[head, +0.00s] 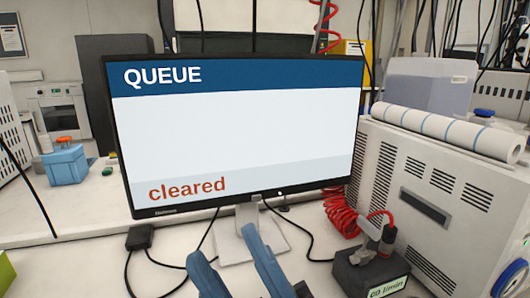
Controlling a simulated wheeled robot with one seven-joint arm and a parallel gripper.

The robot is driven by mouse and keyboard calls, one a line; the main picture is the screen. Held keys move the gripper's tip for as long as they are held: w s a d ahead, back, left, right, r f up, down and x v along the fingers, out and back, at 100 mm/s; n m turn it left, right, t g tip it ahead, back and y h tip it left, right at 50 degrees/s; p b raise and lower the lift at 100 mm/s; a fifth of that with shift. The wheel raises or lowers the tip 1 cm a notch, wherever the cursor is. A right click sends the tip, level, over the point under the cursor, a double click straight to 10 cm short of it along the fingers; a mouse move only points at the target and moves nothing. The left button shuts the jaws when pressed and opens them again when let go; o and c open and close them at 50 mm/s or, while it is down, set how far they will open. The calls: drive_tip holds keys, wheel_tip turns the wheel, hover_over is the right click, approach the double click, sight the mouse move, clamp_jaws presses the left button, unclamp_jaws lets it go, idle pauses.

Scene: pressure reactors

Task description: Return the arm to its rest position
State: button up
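Two blue finger-like parts, which look like my gripper (223,240), rise from the bottom edge in front of the monitor stand. The left finger stands lower in the picture than the right one. There is a clear gap between their tips, and nothing shows between them. The rest of my arm is below the picture and hidden. The black monitor (240,125) stands behind the fingers on the bench. Its screen reads "QUEUE" at the top and "cleared" in red at the bottom.
A black box (368,272) labelled in l/min, with a red coiled hose (341,212), sits right of the fingers. A large vented white cabinet (420,190) carries a paper roll (450,130) at right. Black cables (310,235) cross the white bench. A blue device (65,165) stands at left.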

drive_tip(key=s+d+f+m+t+h, duration=0.4)
drive_tip(key=s+d+f+m+h, duration=0.45)
drive_tip(key=m+h, duration=0.45)
drive_tip(key=s+d+f+m+t+h, duration=0.3)
drive_tip(key=s+d+f+m+h, duration=0.2)
drive_tip(key=d+f+m+h, duration=0.7)
drive_tip(key=s+d+f+g+h, duration=0.1)
drive_tip(key=s+g, duration=0.1)
drive_tip(key=s, duration=0.3)
drive_tip(key=s+d+f+n+g+h, duration=0.1)
drive_tip(key=s+d+g, duration=0.1)
drive_tip(key=s, duration=0.3)
drive_tip(key=shift+s+d+g+h, duration=0.2)
drive_tip(key=shift+s+g+h, duration=0.1)
drive_tip(key=shift+h, duration=0.1)
